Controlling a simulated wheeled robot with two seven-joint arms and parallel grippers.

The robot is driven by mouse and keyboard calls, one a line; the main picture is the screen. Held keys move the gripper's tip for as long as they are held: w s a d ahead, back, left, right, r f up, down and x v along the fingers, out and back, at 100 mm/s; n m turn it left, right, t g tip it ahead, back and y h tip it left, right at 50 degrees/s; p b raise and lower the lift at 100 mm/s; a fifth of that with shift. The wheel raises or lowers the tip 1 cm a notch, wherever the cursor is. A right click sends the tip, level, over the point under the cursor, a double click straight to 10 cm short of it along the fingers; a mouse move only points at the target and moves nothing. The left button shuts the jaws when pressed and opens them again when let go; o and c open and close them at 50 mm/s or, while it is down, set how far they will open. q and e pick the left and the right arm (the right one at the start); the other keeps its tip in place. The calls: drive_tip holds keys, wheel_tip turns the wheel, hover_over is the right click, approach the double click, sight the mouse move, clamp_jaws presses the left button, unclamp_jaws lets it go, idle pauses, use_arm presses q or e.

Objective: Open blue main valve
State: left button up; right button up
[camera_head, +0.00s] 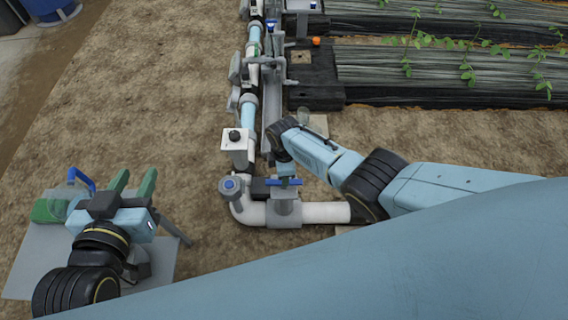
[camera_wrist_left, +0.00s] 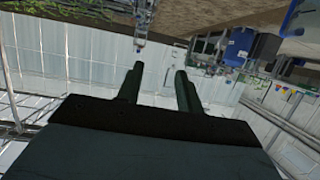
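A blue lever handle (camera_head: 284,182) sits on a grey valve body (camera_head: 284,210) on the white pipe at the lower middle of the head view. The handle lies roughly crosswise in the picture, along the horizontal pipe run. My right arm reaches in from the right, and its wrist end is just above this handle. The right fingers cannot be made out, so contact with the handle is unclear. My left gripper (camera_head: 133,181) is at the lower left, far from the valve. Its two green fingers are apart and empty, also in the left wrist view (camera_wrist_left: 158,85).
A blue-capped fitting (camera_head: 230,184) and a white box with a black knob (camera_head: 236,140) stand beside the pipe corner. A grey table (camera_head: 30,262) with a blue-handled jug (camera_head: 78,184) is at the left. Bare soil (camera_head: 150,90) lies between.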

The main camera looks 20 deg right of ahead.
wheel_tip(320, 180, up, 3)
drive_tip(key=shift+f+p, duration=0.15)
drive_tip(key=shift+p, duration=1.1)
use_arm(q)
drive_tip(key=s+a+f+g+y, duration=0.2)
drive_tip(key=s+a+f+g, duration=0.2)
drive_tip(key=s+f+g, duration=0.3)
drive_tip(key=shift+s+f, duration=0.4)
drive_tip(key=shift+f, duration=0.05)
drive_tip(key=shift+c, duration=0.3)
